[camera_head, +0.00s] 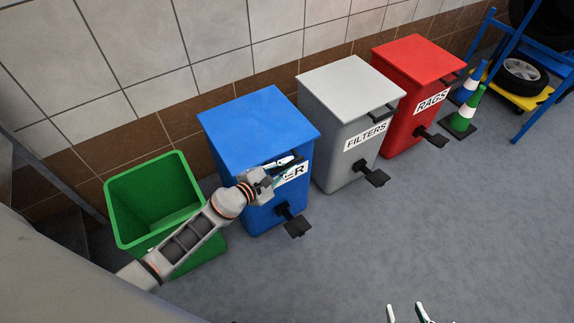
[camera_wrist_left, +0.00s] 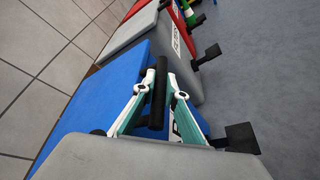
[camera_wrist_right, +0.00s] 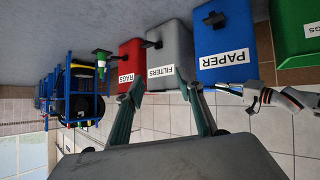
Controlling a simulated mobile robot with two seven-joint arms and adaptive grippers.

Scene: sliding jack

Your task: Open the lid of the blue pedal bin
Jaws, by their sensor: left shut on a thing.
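The blue pedal bin (camera_head: 262,200) stands by the tiled wall, with its blue lid (camera_head: 255,125) lying flat on top. A black pedal (camera_head: 297,227) sticks out at its foot. My left gripper (camera_head: 284,170) is at the front of the lid, over part of the bin's label. In the left wrist view its fingers are on both sides of the black lid handle (camera_wrist_left: 154,95), and it is shut on the handle. My right gripper (camera_head: 408,314) shows only its tips at the bottom edge. In the right wrist view (camera_wrist_right: 165,100) its fingers are wide apart and empty.
A green bin (camera_head: 150,205) without a lid stands left of the blue one, partly behind my left arm. A grey bin (camera_head: 340,140) and a red bin (camera_head: 405,105) stand to the right. Cones (camera_head: 467,110) and a blue rack (camera_head: 530,70) are beyond. The grey floor in front is clear.

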